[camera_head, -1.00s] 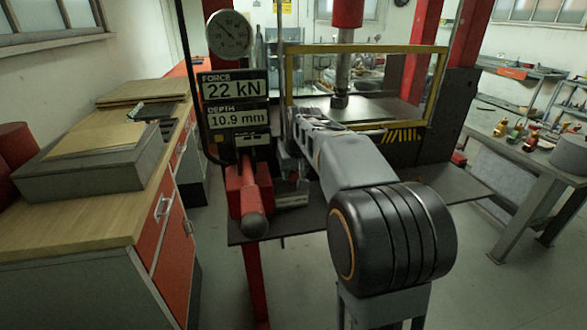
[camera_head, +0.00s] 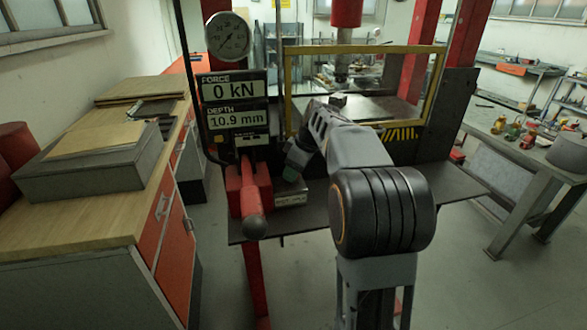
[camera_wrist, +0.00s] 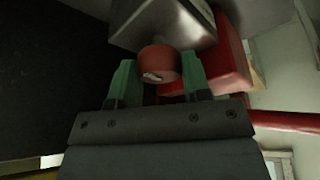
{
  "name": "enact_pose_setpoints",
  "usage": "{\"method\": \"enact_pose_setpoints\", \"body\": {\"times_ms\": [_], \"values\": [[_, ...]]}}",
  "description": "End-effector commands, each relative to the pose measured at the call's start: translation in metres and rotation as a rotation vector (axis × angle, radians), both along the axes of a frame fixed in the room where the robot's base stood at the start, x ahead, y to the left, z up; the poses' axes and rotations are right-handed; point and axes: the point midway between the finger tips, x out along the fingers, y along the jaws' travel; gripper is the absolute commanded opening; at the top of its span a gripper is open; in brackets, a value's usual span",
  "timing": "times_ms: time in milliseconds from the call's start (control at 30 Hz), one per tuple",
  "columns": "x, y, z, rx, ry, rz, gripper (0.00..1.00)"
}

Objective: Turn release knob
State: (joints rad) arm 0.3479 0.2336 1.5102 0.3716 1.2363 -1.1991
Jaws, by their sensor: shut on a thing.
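The release knob (camera_wrist: 160,64) is a round red knob with a pale mark on its face, in the upper middle of the wrist view. It sits in front of a grey metal block (camera_wrist: 165,22). My gripper (camera_wrist: 157,72) has its two green fingers on either side of the knob and is shut on it. In the head view my gripper (camera_head: 291,170) is low beside the press's red pump body, and the knob is hidden there. The display (camera_head: 234,92) reads force 0 kN and depth 10.9 mm. The round gauge (camera_head: 228,36) hangs above it.
A red pump lever (camera_head: 253,215) with a dark ball end sticks out left of my gripper. The yellow-framed guard (camera_head: 290,85) stands behind my arm, with the press ram (camera_head: 342,68) behind it. A wooden bench (camera_head: 110,215) is at left, a tool table at right.

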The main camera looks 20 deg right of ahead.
Motion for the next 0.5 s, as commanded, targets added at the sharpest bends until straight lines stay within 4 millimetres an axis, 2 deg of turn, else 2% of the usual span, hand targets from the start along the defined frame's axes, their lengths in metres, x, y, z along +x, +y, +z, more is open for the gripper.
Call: {"method": "enact_pose_setpoints", "body": {"times_ms": [200, 500], "values": [[0.0004, -0.0006, 0.0004, -0.001, 0.000, 0.097, 0.20], [0.0005, -0.0005, 0.0004, -0.002, 0.000, 0.154, 0.20]]}}
